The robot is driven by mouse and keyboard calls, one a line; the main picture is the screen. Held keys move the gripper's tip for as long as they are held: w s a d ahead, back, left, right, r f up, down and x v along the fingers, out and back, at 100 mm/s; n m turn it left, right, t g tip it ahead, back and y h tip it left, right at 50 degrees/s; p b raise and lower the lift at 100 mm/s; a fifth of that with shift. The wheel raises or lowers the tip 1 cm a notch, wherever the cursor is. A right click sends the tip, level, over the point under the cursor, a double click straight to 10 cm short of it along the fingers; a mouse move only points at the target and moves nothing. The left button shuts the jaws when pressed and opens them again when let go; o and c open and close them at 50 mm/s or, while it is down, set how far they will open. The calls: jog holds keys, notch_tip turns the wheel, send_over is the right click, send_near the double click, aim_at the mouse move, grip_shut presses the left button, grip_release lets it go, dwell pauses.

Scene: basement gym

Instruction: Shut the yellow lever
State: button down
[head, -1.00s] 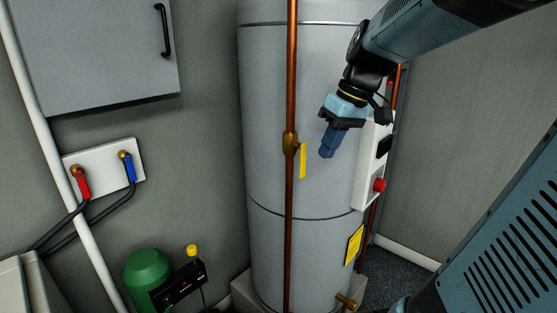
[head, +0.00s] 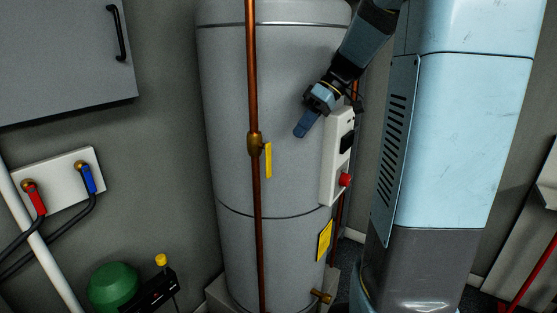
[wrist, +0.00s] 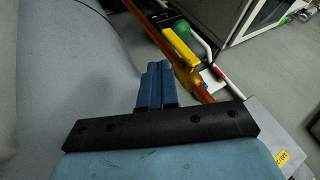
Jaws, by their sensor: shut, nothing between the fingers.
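The yellow lever (head: 268,160) sits on a brass valve (head: 255,144) on the vertical copper pipe (head: 253,70) in front of the grey tank. It hangs straight down, along the pipe and just to its right. In the wrist view the lever (wrist: 183,43) shows beyond my fingertips, beside the copper pipe (wrist: 150,27). My gripper (head: 301,131) is shut and empty, to the right of the lever and slightly higher in the head view, apart from it. In the wrist view its blue fingers (wrist: 157,68) are together, pointing toward the lever.
The grey tank (head: 228,110) stands behind the pipe. A white control box (head: 333,165) with a red button (head: 345,180) is on its right side. Red and blue valves (head: 35,200) are on the left wall. A green rounded object (head: 113,287) is low at left.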

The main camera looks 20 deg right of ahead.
aim_at(268, 161)
jog(key=x, duration=1)
jog(key=shift+a, duration=0.1)
